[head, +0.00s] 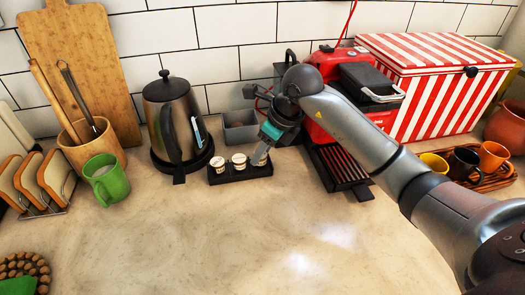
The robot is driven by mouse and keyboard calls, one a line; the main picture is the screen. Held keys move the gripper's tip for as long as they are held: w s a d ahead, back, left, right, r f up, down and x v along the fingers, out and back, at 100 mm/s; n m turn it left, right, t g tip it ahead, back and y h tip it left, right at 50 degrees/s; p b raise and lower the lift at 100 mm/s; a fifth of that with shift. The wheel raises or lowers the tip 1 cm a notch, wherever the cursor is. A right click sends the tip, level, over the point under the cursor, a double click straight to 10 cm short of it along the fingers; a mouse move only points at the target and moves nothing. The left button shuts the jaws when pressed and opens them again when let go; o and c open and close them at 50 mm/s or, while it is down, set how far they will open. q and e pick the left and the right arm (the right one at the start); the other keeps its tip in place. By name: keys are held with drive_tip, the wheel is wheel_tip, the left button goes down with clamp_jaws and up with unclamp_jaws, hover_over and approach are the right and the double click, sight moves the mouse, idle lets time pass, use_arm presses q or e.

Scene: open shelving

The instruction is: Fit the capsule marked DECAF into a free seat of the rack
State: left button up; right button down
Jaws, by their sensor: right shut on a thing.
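A small black rack (240,176) stands on the counter left of the middle. Two pale-topped capsules, one at the left (218,164) and one in the middle (239,160), sit in it. My right gripper (264,147) reaches down over the rack's right end. It is shut on a pale capsule (261,157) at the right end of the rack. I cannot tell whether this capsule is fully seated or still just above. The markings are too small to read, so I cannot tell which says DECAF. My left gripper is not in view.
A kettle (172,120) stands just left of the rack. A grey bin (239,132) stands behind it. A red coffee machine (320,120) with a black drip tray (342,167) is to the right. The front counter (230,240) is clear.

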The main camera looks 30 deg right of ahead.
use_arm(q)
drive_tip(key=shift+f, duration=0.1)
use_arm(e)
drive_tip(key=shift+f, duration=0.15)
drive_tip(key=c, duration=0.6)
unclamp_jaws()
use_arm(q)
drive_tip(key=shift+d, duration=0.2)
use_arm(e)
drive_tip(key=shift+o, duration=0.7)
drive_tip(key=shift+r, duration=0.25)
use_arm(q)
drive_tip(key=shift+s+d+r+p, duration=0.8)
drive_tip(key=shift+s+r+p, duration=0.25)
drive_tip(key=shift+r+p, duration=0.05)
use_arm(e)
drive_tip(key=v, duration=1.2)
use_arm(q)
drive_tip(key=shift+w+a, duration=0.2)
use_arm(e)
drive_tip(key=shift+f, duration=0.1)
